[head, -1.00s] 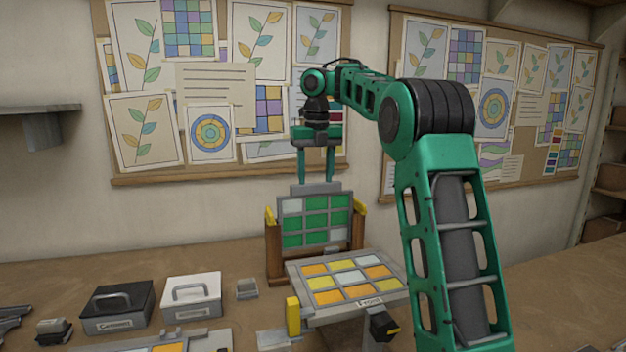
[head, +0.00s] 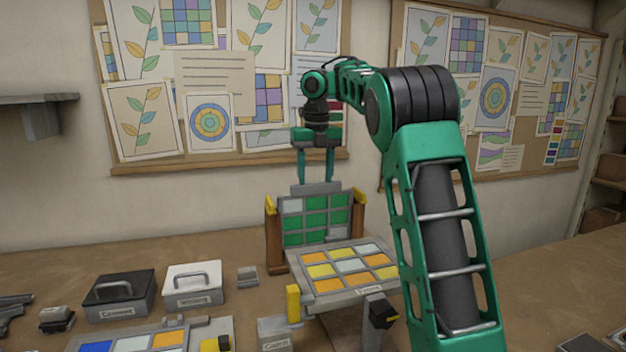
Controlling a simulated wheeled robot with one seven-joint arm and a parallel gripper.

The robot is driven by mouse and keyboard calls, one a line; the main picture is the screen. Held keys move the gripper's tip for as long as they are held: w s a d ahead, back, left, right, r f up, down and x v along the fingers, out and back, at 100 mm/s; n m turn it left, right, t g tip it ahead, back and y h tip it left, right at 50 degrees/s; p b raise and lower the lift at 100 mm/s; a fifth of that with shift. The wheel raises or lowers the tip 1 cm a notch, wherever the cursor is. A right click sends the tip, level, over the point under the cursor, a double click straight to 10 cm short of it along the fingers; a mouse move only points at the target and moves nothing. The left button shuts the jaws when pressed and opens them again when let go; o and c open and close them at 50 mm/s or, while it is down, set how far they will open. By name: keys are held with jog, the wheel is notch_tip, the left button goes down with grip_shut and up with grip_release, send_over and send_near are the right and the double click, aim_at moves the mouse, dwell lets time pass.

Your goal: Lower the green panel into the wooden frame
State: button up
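The green panel (head: 315,218) is a grey grid with mostly green panes and a pale pane at top left. It stands upright between the two brown posts of the wooden frame (head: 273,240), which have yellow tops. Its lower edge is near the tilted rack in front, and I cannot see whether it touches the bottom of the frame. My gripper (head: 315,180) is above it, its two green fingers pointing straight down onto the grey top piece of the panel. It appears shut on that piece, though the exact finger contact is small in view.
A tilted rack (head: 352,293) with orange, yellow and pale panes stands just in front of the frame. A black box (head: 118,297), a white box (head: 192,287) and a small grey block (head: 248,276) are on the table at left. Another coloured panel (head: 135,342) lies at front left.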

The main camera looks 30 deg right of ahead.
aim_at(315, 192)
jog(key=shift+f, duration=1.8)
jog(key=o, duration=1.1)
jog(key=shift+f, duration=0.1)
jog(key=shift+r, duration=3.5)
